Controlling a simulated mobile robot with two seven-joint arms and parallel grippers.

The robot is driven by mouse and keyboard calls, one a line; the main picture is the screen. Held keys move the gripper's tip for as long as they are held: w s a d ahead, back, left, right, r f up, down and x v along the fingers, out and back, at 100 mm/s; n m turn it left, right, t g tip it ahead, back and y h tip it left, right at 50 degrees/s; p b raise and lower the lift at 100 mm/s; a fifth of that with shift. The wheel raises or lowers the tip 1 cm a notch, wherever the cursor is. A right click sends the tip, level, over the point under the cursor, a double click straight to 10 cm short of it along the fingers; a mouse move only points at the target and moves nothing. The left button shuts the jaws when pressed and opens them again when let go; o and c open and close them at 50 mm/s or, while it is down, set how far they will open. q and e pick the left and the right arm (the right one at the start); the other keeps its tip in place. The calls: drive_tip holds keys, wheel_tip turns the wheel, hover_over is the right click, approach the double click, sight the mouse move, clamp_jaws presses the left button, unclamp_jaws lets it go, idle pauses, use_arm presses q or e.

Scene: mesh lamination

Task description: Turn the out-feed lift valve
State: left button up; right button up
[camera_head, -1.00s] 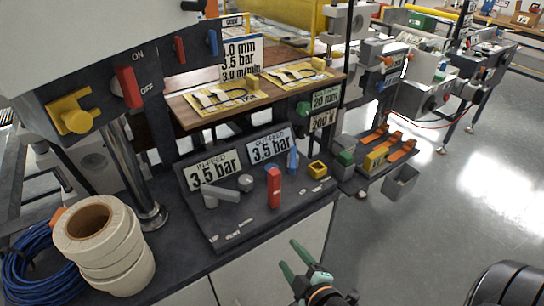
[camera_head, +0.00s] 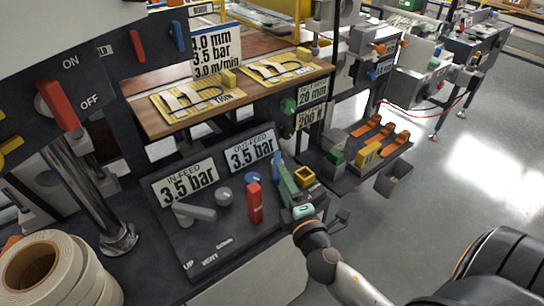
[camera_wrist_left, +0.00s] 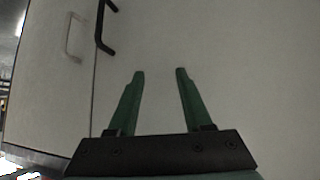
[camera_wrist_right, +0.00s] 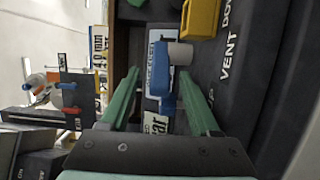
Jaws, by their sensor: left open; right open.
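The blue lever (camera_head: 278,158) stands on the dark sloped panel by the OUT-FEED 3.5 bar sign (camera_head: 251,151), partly hidden by my right gripper (camera_head: 284,174). In the right wrist view the blue lever (camera_wrist_right: 161,84), with a grey round hub (camera_wrist_right: 180,54), shows between the spread green fingers of my right gripper (camera_wrist_right: 159,72). The gripper is open, with gaps visible on both sides of the lever; contact is not visible. My left gripper (camera_wrist_left: 158,72) is open and empty, facing a pale cabinet front; it is outside the head view.
Tape rolls (camera_head: 45,272) stand at lower left. Open floor lies to the right.

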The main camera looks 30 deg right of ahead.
drive_tip(key=p+x, duration=0.1)
drive_tip(key=x, duration=0.6)
drive_tip(key=shift+w, duration=0.15)
clamp_jaws()
idle(0.3)
drive_tip(key=shift+f, duration=0.1)
idle(0.8)
